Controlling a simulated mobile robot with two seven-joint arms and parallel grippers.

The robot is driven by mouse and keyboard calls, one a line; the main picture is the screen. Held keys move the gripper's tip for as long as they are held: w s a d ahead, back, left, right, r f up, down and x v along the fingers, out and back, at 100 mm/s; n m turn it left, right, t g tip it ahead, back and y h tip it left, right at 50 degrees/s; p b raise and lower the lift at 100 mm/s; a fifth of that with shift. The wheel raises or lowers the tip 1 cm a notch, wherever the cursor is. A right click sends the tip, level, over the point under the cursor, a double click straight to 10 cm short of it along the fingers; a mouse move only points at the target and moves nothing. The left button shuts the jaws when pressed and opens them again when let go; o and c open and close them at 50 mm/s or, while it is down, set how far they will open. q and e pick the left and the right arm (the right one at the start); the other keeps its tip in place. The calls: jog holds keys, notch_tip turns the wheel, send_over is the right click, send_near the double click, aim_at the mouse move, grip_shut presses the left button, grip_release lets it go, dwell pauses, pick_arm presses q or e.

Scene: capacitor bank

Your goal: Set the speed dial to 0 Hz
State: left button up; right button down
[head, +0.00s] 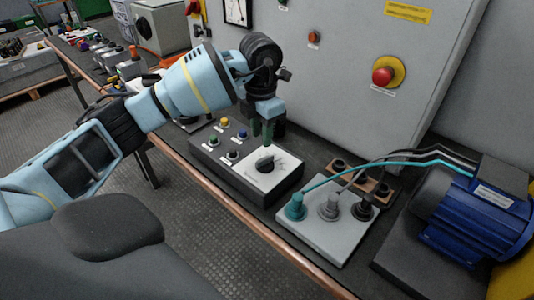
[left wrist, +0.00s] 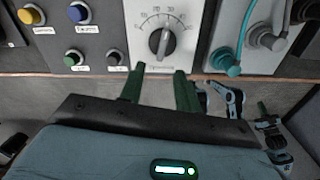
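The speed dial (head: 264,164) is a black round knob on a white scale plate, on the right part of a dark control box (head: 225,180). In the left wrist view the dial (left wrist: 162,42) has a light pointer line, near upright and leaning slightly right; the scale numbers are too small to read surely. My left gripper (head: 262,130) hangs just above and behind the dial in the head view. In the left wrist view its green fingers (left wrist: 158,70) are apart with nothing between them, and the dial lies beyond their tips. My right gripper is not in the head view.
Coloured buttons (head: 224,123) sit left of the dial. A grey plate with cable plugs (head: 328,207) and a blue motor (head: 470,225) stand to the right. A cabinet with a red emergency button (head: 383,75) rises behind. Light-blue and black arm parts (left wrist: 228,98) show low right in the wrist view.

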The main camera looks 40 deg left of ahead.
aim_at(262, 160)
pick_arm(q)
jog(key=shift+s+d+f, duration=0.1)
jog(key=shift+s+f, duration=0.05)
notch_tip(262, 160, down, 8)
jog(key=shift+r, duration=0.25)
dwell(0.3)
grip_shut()
